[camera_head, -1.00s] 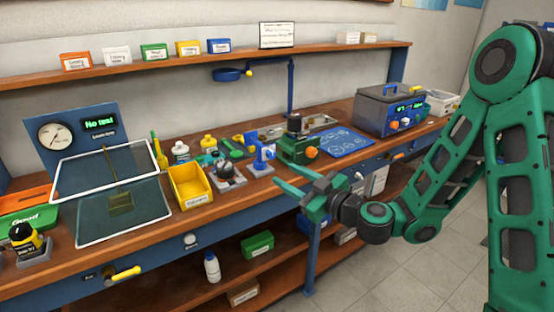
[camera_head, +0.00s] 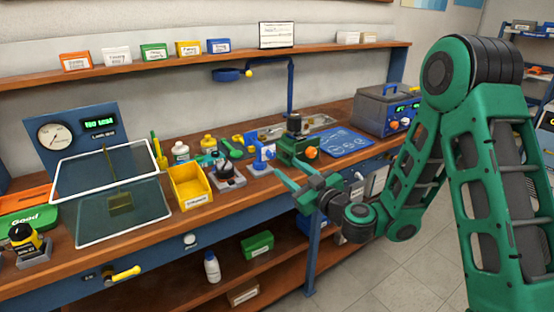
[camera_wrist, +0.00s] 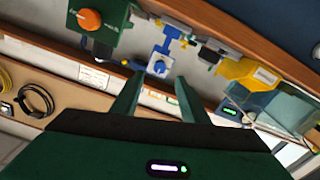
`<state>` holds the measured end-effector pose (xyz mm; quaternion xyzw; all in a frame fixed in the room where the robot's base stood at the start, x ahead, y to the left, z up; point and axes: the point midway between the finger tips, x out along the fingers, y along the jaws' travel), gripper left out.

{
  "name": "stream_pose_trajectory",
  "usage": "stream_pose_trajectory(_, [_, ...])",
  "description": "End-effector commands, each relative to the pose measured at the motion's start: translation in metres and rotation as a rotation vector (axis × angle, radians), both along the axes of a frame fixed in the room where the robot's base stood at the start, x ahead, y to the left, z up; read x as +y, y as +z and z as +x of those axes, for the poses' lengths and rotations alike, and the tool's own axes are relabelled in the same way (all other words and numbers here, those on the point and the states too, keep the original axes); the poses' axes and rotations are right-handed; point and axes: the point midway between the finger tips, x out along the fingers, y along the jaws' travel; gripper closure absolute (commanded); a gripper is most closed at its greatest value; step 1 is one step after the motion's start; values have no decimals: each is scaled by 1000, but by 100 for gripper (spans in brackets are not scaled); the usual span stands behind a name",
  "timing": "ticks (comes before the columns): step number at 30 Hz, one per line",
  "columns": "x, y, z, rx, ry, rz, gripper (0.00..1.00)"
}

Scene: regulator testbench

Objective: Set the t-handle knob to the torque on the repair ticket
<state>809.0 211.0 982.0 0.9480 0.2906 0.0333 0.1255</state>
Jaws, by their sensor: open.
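A green block with an orange knob (camera_head: 312,153) stands on the bench; the orange knob also shows at the upper left of the wrist view (camera_wrist: 90,18). To its left is a blue fixture (camera_head: 262,154) with a pale dial, seen ahead of the fingers in the wrist view (camera_wrist: 160,62). I cannot tell for certain which one carries the t-handle. A framed white card (camera_head: 276,35) stands on the shelf; its writing is too small to read. My gripper (camera_head: 279,184) is open and empty, off the bench's front edge, touching nothing visible.
A yellow bin (camera_head: 189,185) and a small dark stand (camera_head: 226,173) lie left of the blue fixture. A gauge panel (camera_head: 72,135) with a green display stands at the left. A blue mat (camera_head: 341,142) and a grey powered case (camera_head: 385,112) are at the right. Floor in front is clear.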

Motion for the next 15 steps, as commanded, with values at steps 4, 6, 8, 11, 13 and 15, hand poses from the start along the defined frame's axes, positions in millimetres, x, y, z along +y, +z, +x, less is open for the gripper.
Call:
stream_pose_trajectory(4, [4, 5, 4, -10, 3, 3, 59])
stream_pose_trajectory(6, [8, 5, 8, -11, 6, 1, 59])
stream_pose_trajectory(8, [11, 5, 12, -11, 6, 1, 59])
stream_pose_trajectory(11, [17, 5, 20, -11, 6, 1, 59])
stream_pose_trajectory(13, [19, 6, 26, -12, 4, 2, 59])
stream_pose_trajectory(15, [24, 5, 31, -12, 5, 2, 59])
